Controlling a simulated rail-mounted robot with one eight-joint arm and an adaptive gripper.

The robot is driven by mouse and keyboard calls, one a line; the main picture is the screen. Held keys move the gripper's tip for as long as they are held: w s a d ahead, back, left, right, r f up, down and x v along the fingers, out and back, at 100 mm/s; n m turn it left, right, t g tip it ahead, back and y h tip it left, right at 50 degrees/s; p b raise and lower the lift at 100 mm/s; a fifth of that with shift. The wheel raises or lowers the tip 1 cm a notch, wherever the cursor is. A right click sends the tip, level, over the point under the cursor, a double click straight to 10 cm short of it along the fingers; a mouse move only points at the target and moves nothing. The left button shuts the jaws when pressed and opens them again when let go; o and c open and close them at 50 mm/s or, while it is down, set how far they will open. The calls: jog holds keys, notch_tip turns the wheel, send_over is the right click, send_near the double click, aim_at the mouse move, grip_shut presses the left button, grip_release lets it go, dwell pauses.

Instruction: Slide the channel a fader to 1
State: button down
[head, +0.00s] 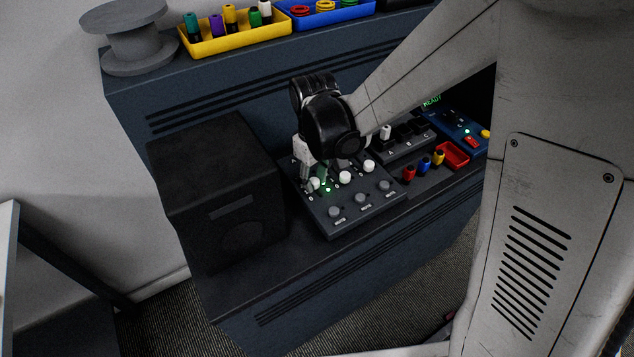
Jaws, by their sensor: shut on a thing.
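A dark mixer panel (327,219) lies on the lower shelf of the console. It carries several white fader caps, with grey round knobs in front of them. The leftmost fader cap (314,184) is at my gripper (318,182), which points down over the panel's left side. My gripper is shut on this cap, and its fingers partly hide it. A small green light (328,189) glows just right of the fingers. The middle fader cap (345,177) and the right fader cap (369,166) stand free. The scale marks by the left fader are too small to read surely.
A black speaker box (215,185) stands left of the panel. A small unit (403,150) marked A, B, C sits behind it on the right. Red, blue and yellow plugs and a red tray (453,155) are at right. A yellow bin (235,40) is on the upper shelf.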

aim_at(315, 181)
jog(key=c, duration=1.5)
grip_release()
notch_tip(315, 181, up, 12)
jog(key=shift+r, duration=0.1)
jog(key=shift+d, duration=0.1)
jog(key=s+d+r+m+t, duration=0.2)
jog(key=s+d, duration=0.3)
jog(key=s+d+r+m+t, duration=0.2)
jog(key=s+d+m, duration=0.1)
jog(key=s+d, duration=0.2)
jog(key=s+d+r+m+t, duration=0.2)
jog(key=s+d+t, duration=0.1)
jog(key=s+d, duration=0.2)
jog(key=shift+s+d+m, duration=0.25)
jog(key=shift+s+m, duration=0.15)
